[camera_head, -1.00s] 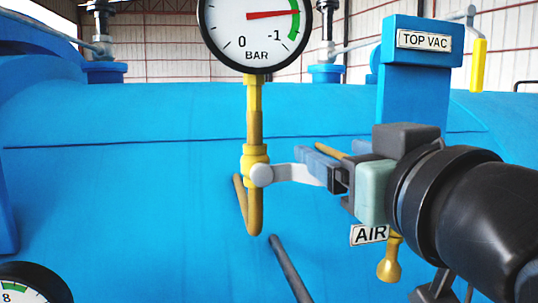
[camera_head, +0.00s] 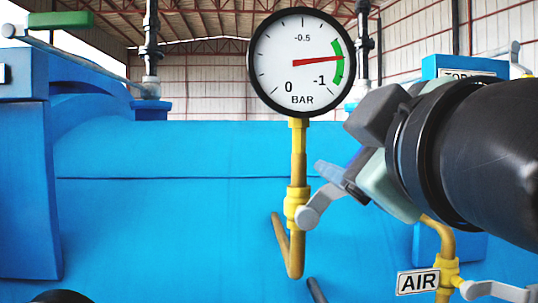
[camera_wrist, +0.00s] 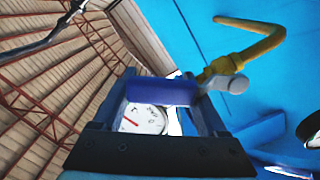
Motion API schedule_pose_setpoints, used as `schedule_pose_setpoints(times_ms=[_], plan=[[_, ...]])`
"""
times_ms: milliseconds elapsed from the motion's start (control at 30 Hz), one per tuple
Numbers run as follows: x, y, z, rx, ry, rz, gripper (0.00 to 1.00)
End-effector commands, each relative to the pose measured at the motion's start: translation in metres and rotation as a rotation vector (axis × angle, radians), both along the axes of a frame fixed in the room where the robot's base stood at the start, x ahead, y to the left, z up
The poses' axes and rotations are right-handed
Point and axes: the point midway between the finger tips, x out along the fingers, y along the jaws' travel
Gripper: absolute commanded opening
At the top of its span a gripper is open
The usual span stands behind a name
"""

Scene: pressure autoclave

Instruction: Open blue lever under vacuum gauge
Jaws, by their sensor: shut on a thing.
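The vacuum gauge (camera_head: 297,62) is round and white with a black rim, its red needle in the green band near -1. A yellow pipe (camera_head: 298,150) runs down from it to a valve with a grey pivot (camera_head: 308,216). The lever's grey arm rises to the right from the pivot to its blue handle (camera_head: 328,172). My gripper (camera_head: 347,178) is shut on this handle, to the right of the pipe. In the wrist view the blue handle (camera_wrist: 160,92) lies across between my two fingers, with the gauge (camera_wrist: 143,121) behind it.
Below my arm at the right are a yellow pipe (camera_head: 445,240), an AIR label (camera_head: 418,281) and another grey lever (camera_head: 495,290). A green-handled lever (camera_head: 60,20) is at the upper left. The blue vessel (camera_head: 170,215) fills the background.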

Motion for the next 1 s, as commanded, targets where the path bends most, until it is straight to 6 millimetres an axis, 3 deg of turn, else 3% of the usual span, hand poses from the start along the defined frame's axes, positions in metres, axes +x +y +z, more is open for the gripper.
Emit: schedule_pose_setpoints(times_ms=[333, 867, 900, 967, 1000], plan=[[0.000, 0.011, 0.005, -0.145, -0.003, -0.001, 0.00], [0.000, 0.014, 0.006, -0.172, -0.006, 0.003, 0.00], [0.000, 0.014, 0.006, -0.172, -0.006, 0.003, 0.77], [0.000, 0.014, 0.006, -0.171, -0.006, 0.004, 0.87], [0.000, 0.014, 0.006, -0.171, -0.006, 0.004, 0.88]])
